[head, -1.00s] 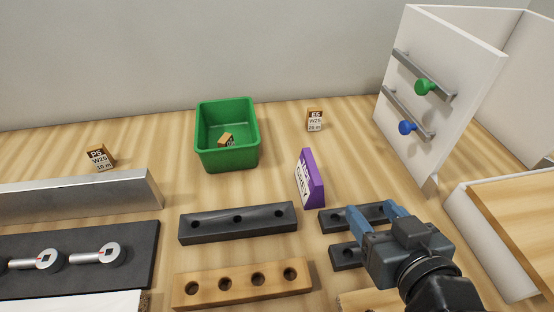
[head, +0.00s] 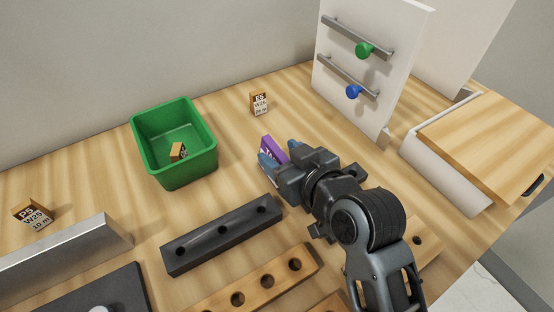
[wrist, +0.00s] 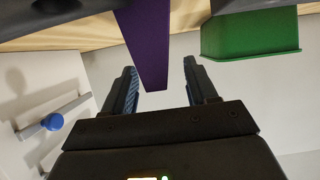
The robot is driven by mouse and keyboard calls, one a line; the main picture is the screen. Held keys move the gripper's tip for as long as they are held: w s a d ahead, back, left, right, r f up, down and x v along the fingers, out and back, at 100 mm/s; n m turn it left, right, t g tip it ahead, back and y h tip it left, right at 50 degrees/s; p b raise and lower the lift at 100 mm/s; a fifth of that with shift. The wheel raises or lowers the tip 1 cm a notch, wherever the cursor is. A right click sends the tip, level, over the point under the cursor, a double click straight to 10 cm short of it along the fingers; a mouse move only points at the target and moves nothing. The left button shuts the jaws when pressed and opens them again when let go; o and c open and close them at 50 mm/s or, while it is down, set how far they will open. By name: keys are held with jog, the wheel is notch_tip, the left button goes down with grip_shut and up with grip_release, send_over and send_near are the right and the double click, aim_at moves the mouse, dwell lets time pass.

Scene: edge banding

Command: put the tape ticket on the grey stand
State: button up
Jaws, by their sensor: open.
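In the wrist view the ticket (wrist: 147,42) reaches between the two open fingers (wrist: 160,80), with gaps on both sides and no clear contact. I cannot tell for sure which piece is the grey stand; a dark grey bar with holes (head: 222,237) lies empty in front of the ticket.
A green bin (head: 172,176) holds a small tagged block. Other tagged blocks stand behind (head: 259,103) and at far left (head: 34,214). A wooden holed bar (head: 255,287) and a metal bar (head: 65,252) lie in front. A white cabinet (head: 365,75) stands right.

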jog(key=shift+x, duration=0.9)
grip_shut()
